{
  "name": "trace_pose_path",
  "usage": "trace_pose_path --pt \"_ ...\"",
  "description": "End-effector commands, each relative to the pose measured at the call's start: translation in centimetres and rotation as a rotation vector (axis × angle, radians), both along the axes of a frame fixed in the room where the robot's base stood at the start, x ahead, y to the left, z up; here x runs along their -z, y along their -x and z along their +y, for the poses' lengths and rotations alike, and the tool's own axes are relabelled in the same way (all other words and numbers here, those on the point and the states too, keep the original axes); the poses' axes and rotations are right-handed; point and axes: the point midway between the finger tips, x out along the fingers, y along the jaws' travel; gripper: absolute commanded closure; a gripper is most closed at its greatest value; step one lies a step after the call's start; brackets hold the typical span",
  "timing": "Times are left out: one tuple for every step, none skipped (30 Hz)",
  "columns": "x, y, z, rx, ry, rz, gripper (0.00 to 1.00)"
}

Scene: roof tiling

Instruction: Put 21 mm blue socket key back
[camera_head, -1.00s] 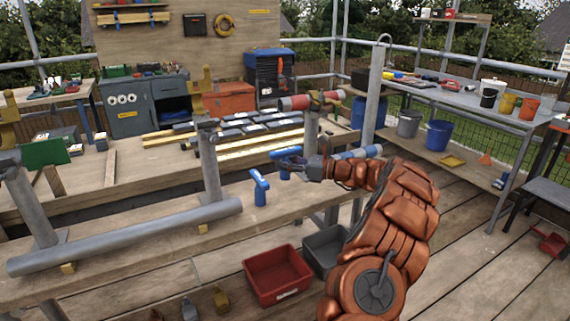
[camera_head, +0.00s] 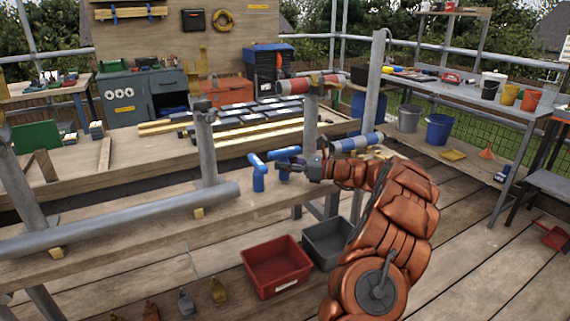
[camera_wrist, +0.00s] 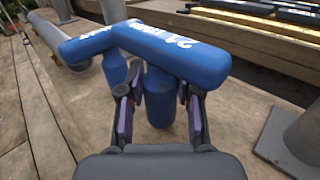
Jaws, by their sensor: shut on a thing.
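My gripper (camera_head: 302,166) is shut on the upright shaft of a blue T-handled socket key (camera_head: 285,153), over the front bench. In the wrist view my gripper (camera_wrist: 160,108) has a finger on each side of the blue shaft (camera_wrist: 160,98); the handle above carries white print starting with "21". A second blue T-handled key (camera_head: 258,176) stands upright on the bench just left of the held one. In the wrist view this second key (camera_wrist: 85,46) is behind and left, partly covered by the held handle. The held key's lower end is hidden, so I cannot tell whether it touches the bench.
A steel post (camera_head: 205,148) and a grey pipe (camera_head: 120,224) are left along the bench. A red-and-white cylinder (camera_head: 305,84) and a blue-and-white one (camera_head: 355,142) are close by. Red (camera_head: 277,265) and grey (camera_head: 330,240) bins sit below. Bench wood between the pipe and keys is clear.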

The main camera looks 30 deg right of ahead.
Motion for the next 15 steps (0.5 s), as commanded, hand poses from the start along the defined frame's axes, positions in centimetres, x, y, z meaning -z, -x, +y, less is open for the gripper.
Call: trace_pose_path --pt "-0.05 0.0 0.0 0.0 -0.001 -0.001 1.0" --pt "-0.04 -0.01 0.01 0.0 -0.001 -0.001 1.0" --pt "-0.01 -0.01 0.01 0.0 -0.001 -0.001 1.0" --pt "0.0 -0.01 0.02 0.0 -0.001 -0.001 1.0" --pt "0.04 -0.01 0.02 0.0 -0.001 -0.001 1.0" --pt "0.08 -0.02 0.03 0.0 -0.001 -0.001 1.0" --pt "0.12 -0.02 0.03 0.0 -0.001 -0.001 1.0" --pt "0.17 -0.02 0.03 0.0 -0.001 -0.001 1.0" --pt "0.23 -0.02 0.03 -0.001 -0.001 -0.001 1.0" --pt "0.28 -0.02 0.03 -0.001 -0.001 -0.001 1.0" --pt "0.32 -0.02 0.03 -0.001 0.0 -0.001 1.0" --pt "0.39 -0.03 0.05 -0.001 0.0 -0.001 1.0" --pt "0.44 -0.03 0.04 -0.001 0.0 -0.001 1.0" --pt "0.49 -0.03 0.04 -0.001 0.0 -0.001 1.0" --pt "0.55 -0.03 0.04 -0.001 0.0 -0.001 1.0"
